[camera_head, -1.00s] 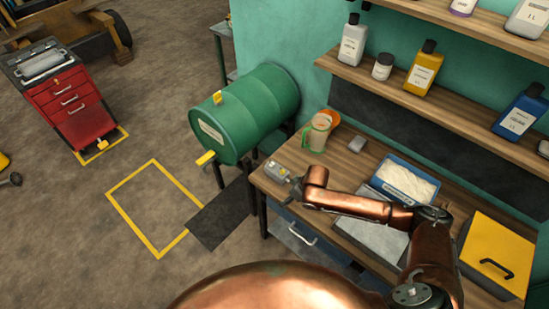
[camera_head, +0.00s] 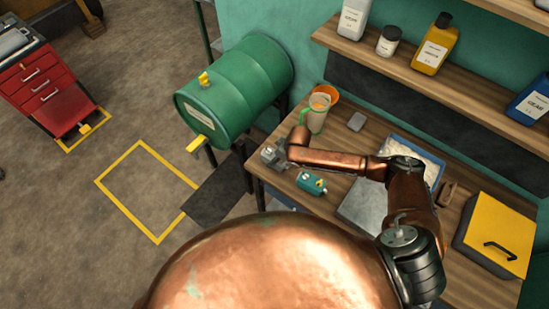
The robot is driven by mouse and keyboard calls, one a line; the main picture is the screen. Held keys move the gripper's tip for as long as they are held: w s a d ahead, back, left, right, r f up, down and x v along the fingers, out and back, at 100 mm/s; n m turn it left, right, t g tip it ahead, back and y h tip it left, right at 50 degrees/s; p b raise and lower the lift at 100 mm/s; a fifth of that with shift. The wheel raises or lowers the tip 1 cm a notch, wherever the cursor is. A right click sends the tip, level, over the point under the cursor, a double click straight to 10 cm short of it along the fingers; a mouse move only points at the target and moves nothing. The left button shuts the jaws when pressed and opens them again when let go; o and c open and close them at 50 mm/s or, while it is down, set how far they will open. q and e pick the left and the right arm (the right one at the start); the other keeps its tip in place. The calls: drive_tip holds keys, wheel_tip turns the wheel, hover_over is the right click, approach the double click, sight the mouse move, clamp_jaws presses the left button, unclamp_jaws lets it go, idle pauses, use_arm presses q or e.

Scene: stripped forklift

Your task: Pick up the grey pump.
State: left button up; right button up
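A small grey object (camera_head: 271,154), which looks like the grey pump, is at the left front corner of the wooden workbench. My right arm comes in from the right over the bench. My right gripper (camera_head: 282,160) is at that grey object, at the arm's end. It is too small and too merged with the object to tell whether the fingers are open or closed, or whether they touch it. A teal pump-like part (camera_head: 311,183) with a yellow mark lies on the bench just in front of the arm. My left gripper is not in view.
A jug (camera_head: 315,116) and an orange funnel stand behind the gripper. A blue-rimmed tray (camera_head: 436,163), a grey sheet (camera_head: 362,208) and a yellow case (camera_head: 497,235) lie further right. Shelves with bottles hang above.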

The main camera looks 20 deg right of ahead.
drive_tip(key=x, duration=0.2)
drive_tip(key=shift+w+a+f, duration=0.1)
drive_tip(key=shift+w+f, duration=0.15)
drive_tip(key=shift+f, duration=0.05)
drive_tip(key=c, duration=0.8)
clamp_jaws()
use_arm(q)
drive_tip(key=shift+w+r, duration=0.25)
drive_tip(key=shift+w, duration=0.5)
use_arm(e)
drive_tip(key=shift+w, duration=0.15)
